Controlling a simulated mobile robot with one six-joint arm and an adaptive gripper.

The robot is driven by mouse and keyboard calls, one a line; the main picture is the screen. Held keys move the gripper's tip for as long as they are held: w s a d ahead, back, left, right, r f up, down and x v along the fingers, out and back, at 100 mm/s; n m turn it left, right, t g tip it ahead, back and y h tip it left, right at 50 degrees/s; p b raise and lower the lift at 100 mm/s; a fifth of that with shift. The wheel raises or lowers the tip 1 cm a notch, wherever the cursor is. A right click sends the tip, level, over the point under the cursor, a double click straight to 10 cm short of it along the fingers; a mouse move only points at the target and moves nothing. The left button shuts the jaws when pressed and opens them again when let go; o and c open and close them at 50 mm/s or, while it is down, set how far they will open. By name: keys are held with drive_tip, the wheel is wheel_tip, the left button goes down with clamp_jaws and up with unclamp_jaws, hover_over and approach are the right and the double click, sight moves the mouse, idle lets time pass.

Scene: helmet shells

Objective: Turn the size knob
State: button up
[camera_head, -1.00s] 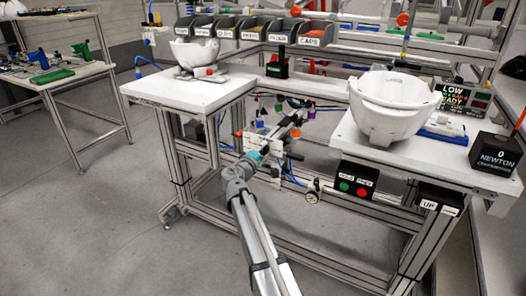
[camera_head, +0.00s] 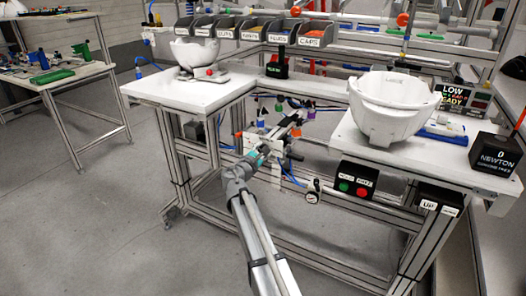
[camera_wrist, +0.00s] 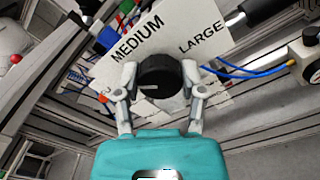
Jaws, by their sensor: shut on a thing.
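The size knob (camera_wrist: 160,78) is a round black knob with a pale pointer line, in the wrist view. It sits on a white plate (camera_wrist: 190,25) with the words MEDIUM and LARGE printed on it. The pale line points to the left in the wrist view. My gripper (camera_wrist: 158,92) is shut on the knob, one finger on each side. In the head view my gripper (camera_head: 262,152) is at the white plate (camera_head: 258,140) under the bench, and the knob cannot be made out there.
A white helmet shell (camera_head: 390,105) stands on the right bench, another (camera_head: 195,52) on the left bench. A black box with green and red buttons (camera_head: 354,183) and a gauge (camera_head: 313,190) are right of my gripper. Blue hoses (camera_wrist: 245,68) run close by.

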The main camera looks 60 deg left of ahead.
drive_tip(key=n, duration=0.6)
idle(0.4)
drive_tip(key=o, duration=1.1)
drive_tip(key=shift+o, duration=0.2)
drive_tip(key=v, duration=1.2)
idle(0.3)
